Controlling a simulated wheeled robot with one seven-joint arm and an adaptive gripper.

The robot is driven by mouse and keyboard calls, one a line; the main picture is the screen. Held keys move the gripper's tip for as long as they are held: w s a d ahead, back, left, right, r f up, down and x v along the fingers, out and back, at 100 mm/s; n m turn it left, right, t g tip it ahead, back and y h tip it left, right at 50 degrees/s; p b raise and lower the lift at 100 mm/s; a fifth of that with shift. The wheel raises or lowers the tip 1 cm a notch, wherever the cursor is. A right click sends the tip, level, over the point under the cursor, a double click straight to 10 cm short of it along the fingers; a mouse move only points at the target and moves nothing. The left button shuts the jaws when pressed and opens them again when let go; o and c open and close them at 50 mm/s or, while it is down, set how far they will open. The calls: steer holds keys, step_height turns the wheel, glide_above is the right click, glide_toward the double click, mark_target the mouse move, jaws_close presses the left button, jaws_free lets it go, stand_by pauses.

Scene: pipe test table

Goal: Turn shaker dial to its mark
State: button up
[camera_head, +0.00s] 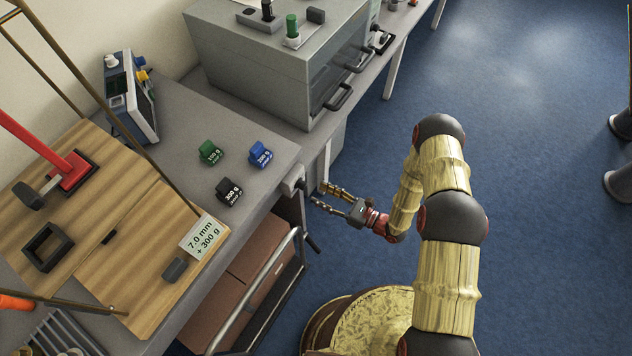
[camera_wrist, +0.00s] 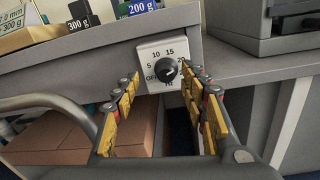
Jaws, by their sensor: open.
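The shaker dial (camera_wrist: 166,70) is a round black knob on a pale square plate (camera_wrist: 148,50) on the table's front edge. The plate reads OFF, 5, 10, 15, 20 and Hz around the knob. The knob's pointer is too small to read surely. In the head view the dial's housing (camera_head: 293,178) shows at the table edge, its face turned away. My gripper (camera_head: 318,194) is open and empty just off that edge, facing the dial. In the wrist view its yellow fingers (camera_wrist: 160,82) stand on both sides of the knob, apart from it.
A curved grey bar (camera_wrist: 60,102) crosses below the table edge, by brown boxes (camera_head: 245,268). Black, green and blue weights (camera_head: 209,153) stand on the table. A sign (camera_head: 203,237) reads 7.0 mm + 300 g. A grey oven (camera_head: 270,60) stands behind.

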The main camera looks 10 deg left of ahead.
mark_target(305, 186)
steer(key=shift+m+t, duration=0.4)
steer(key=shift+m, duration=0.1)
steer(key=shift+w+a+f, duration=0.3)
steer(key=shift+w+a, duration=0.2)
steer(key=shift+a, duration=0.55)
steer(key=shift+w+a+f, duration=0.25)
steer(key=shift+w+a, duration=0.25)
steer(key=shift+a, duration=0.5)
steer(key=shift+w+a+f, duration=0.3)
steer(key=shift+w+a, duration=0.2)
steer(key=shift+a, duration=0.55)
steer(key=shift+c, duration=0.3)
jaws_close()
